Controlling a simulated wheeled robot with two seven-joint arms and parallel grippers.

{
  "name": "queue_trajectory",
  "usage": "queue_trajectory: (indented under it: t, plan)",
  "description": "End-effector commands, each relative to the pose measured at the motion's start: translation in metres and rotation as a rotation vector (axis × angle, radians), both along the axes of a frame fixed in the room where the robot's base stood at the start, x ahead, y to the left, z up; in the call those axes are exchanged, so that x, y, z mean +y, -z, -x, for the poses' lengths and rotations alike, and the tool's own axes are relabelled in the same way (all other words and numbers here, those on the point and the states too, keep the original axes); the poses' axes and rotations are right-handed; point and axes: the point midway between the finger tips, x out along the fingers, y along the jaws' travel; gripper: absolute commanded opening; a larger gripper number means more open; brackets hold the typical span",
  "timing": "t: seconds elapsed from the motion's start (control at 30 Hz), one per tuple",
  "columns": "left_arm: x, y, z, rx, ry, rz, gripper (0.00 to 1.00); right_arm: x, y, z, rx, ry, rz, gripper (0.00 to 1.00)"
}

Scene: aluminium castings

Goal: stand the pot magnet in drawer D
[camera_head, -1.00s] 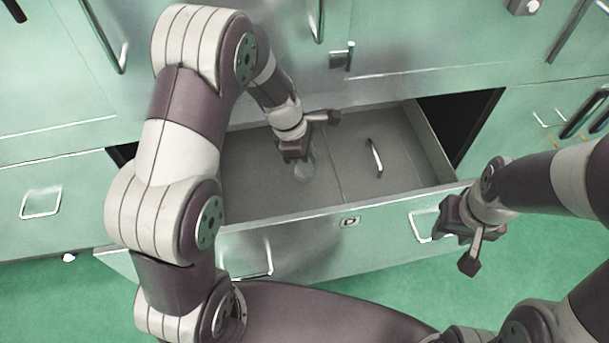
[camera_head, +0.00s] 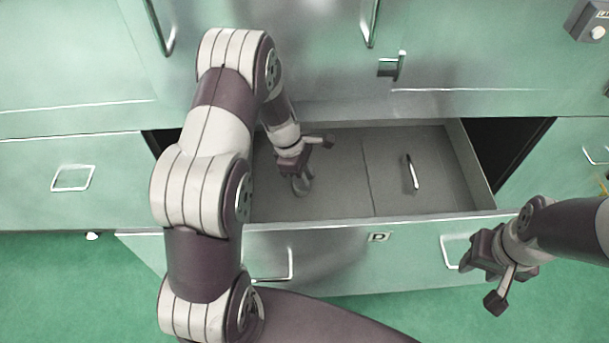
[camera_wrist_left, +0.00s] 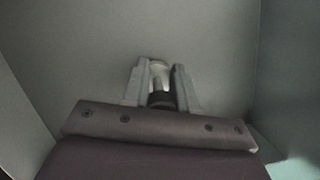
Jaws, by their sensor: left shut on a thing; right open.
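Drawer D (camera_head: 330,240) is pulled open, with its label on the front; a divider (camera_head: 367,175) splits its inside in two. My left gripper (camera_head: 297,172) reaches down into the left compartment. It is shut on the pot magnet (camera_head: 301,187), a small grey rounded piece just below the fingers. In the left wrist view the magnet (camera_wrist_left: 160,72) shows pale between the fingertips, partly hidden by them. I cannot tell whether it touches the drawer floor. My right gripper (camera_head: 478,258) is open and empty, in front of the drawer's right side.
A slim curved metal piece (camera_head: 410,173) is in the right compartment. The left compartment's floor (camera_head: 335,180) is bare right of my gripper.

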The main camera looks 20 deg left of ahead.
Motion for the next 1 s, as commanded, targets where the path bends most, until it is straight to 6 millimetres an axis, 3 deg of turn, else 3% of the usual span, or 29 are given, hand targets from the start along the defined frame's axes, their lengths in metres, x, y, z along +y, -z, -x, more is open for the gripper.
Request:
queue_trajectory:
  t: [0.03,0.07,0.13,0.47,0.8,1.0]
  plan:
    - [0.0,0.002,0.0,0.0,0.0,0.0,0.0,0.0,0.001,0.0,0.0,0.0,0.0,0.43]
    - [0.0,0.002,0.0,0.0,0.0,0.0,0.34,0.0,0.001,0.0,0.0,0.0,0.0,0.43]
    - [0.0,0.002,0.0,0.0,0.0,0.0,0.55,0.0,0.001,0.0,0.0,0.0,0.0,0.43]
    - [0.0,-0.005,0.0,0.0,0.0,0.0,0.55,0.0,-0.003,0.0,0.0,0.0,0.0,0.43]
    - [0.025,-0.085,0.001,-0.002,-0.002,-0.001,0.55,0.0,-0.025,0.0,0.0,0.0,0.0,0.43]
    - [0.034,-0.114,0.003,-0.001,0.002,0.0,0.55,0.0,-0.03,0.0,0.0,0.0,0.0,0.43]
